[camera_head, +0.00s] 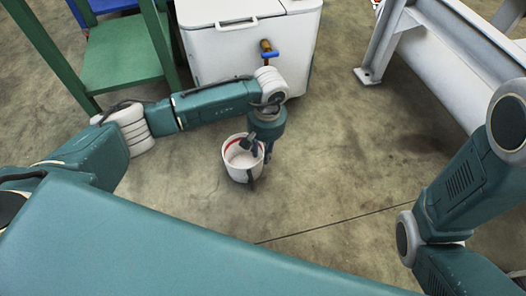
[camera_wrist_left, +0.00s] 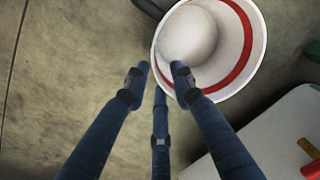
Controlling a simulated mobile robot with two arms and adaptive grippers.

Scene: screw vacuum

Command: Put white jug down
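My left gripper (camera_head: 259,149) points down at the jug's right side, one finger over the opening. In the left wrist view its fingertips (camera_wrist_left: 160,72) lie around the near rim, with a gap between them; contact is unclear. My right gripper is out of view.
Bare concrete floor (camera_head: 330,190) surrounds the jug, with free room to its right and front. A white chest (camera_head: 245,55) with a blue-handled tap (camera_head: 268,54) stands behind. A green frame (camera_head: 120,60) is at the back left, a grey metal frame (camera_head: 440,60) at the right.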

